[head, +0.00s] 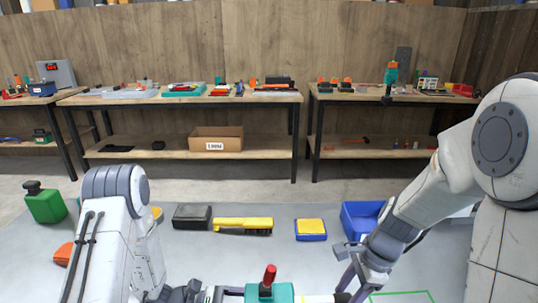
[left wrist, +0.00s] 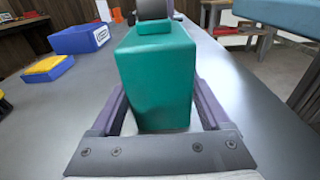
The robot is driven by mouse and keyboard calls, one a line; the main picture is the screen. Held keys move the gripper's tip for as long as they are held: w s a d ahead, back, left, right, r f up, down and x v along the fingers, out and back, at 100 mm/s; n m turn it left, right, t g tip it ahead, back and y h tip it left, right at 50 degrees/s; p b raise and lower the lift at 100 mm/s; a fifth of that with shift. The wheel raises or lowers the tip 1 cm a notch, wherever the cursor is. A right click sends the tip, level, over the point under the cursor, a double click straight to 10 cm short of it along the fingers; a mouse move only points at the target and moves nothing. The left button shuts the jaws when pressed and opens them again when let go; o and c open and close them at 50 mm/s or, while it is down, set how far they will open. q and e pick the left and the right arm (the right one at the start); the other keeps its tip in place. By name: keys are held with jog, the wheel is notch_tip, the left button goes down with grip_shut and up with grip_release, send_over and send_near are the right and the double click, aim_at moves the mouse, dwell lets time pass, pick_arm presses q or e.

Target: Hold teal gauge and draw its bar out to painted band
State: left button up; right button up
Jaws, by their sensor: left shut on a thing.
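The teal gauge (head: 285,292) is at the bottom middle of the head view, with a red knob on top and its lower part cut off by the frame. A pale bar with a yellow part (head: 318,299) shows at its right side. My left gripper (left wrist: 158,108) is shut on the gauge, its purple fingers on both sides of the teal body (left wrist: 157,70) in the left wrist view. My right gripper (head: 356,288) is at the bar's right end, partly cut off. I cannot tell if its fingers close on the bar.
A green outline (head: 400,297) is on the grey table right of the gauge. Workbenches stand farther back.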

jog(key=shift+o, duration=1.2)
jog(key=v, duration=0.6)
jog(key=shift+a, duration=0.1)
